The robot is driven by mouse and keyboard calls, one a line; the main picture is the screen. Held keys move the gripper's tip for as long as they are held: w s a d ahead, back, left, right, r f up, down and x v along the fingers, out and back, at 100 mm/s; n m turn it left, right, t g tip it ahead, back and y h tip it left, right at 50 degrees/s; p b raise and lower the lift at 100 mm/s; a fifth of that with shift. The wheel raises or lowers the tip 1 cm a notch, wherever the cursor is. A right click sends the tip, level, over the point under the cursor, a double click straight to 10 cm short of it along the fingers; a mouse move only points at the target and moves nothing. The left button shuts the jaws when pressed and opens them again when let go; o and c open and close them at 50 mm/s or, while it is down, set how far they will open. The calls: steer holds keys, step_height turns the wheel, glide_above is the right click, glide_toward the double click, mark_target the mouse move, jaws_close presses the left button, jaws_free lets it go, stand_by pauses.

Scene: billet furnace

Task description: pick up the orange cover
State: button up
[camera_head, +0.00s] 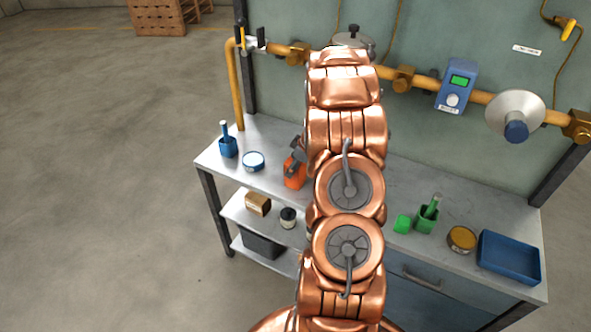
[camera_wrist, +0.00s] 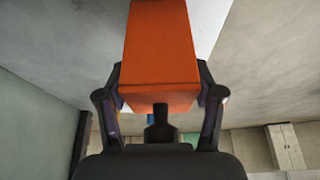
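The orange cover (camera_wrist: 160,55) is a plain box-like piece in the wrist view, between the two fingers of my gripper (camera_wrist: 160,78). A dark finger lies against its left side and another against its right side, with no clear gap. In the head view the orange cover (camera_head: 294,174) shows at the left edge of my copper arm, over the bench top, with the dark gripper (camera_head: 296,151) at its upper end. My arm hides part of this area. Whether the cover touches the bench top is not clear.
A green holder (camera_head: 427,219), a yellow tin (camera_head: 462,239) and a blue tray (camera_head: 508,258) stand at right. A yellow pipe (camera_head: 425,82) runs behind.

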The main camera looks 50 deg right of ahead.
steer(key=c, duration=0.9)
steer(key=shift+o, duration=0.2)
steer(key=shift+r, duration=0.1)
